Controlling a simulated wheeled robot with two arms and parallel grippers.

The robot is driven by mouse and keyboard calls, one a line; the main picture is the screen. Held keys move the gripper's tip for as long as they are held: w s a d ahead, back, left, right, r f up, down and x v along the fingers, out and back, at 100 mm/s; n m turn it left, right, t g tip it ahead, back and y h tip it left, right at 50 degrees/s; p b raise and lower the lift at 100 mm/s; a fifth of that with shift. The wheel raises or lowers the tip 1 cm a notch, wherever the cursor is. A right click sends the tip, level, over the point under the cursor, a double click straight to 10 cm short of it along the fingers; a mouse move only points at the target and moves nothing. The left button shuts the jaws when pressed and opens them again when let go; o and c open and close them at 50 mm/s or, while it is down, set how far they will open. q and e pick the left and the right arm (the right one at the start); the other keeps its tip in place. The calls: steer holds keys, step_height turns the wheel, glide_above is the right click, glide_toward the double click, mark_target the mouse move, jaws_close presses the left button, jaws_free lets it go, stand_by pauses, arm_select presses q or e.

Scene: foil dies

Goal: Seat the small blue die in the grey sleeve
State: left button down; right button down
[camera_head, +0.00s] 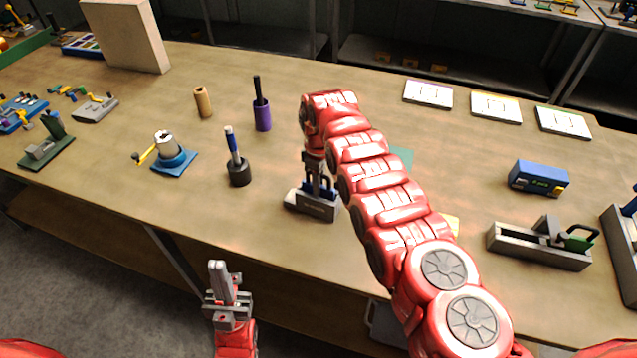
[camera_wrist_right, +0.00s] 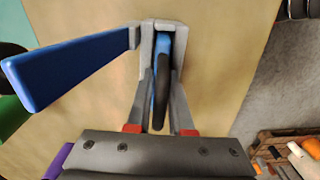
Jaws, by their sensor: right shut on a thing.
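My right gripper (camera_head: 316,181) points down at the grey holder (camera_head: 312,207), which stands upright on the table in the middle of the head view. It is shut on a blue piece (camera_wrist_right: 162,62) with a dark curved part, seen between the fingers in the right wrist view. In the head view, blue (camera_head: 328,186) shows beside the fingers at the holder's top; how deep the piece sits is hidden. A long blue bar (camera_wrist_right: 70,70) extends left of the fingers in the wrist view. My left gripper (camera_head: 229,286) is low in front of the table, apart from everything; its finger gap is unclear.
A dark cup with a blue-handled tool (camera_head: 237,172) and a purple cup (camera_head: 262,117) stand left of the holder. A blue base with a white cylinder (camera_head: 172,160) is further left. A grey trough (camera_head: 540,246) and a blue box (camera_head: 538,178) are at right.

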steer(key=shift+f, duration=0.15)
steer(key=c, duration=0.8)
jaws_free()
steer(key=shift+r, duration=0.25)
step_height(320, 180, up, 11)
steer(key=shift+a+f+b, duration=0.1)
steer(key=shift+b, duration=0.95)
steer(key=shift+r, duration=0.6)
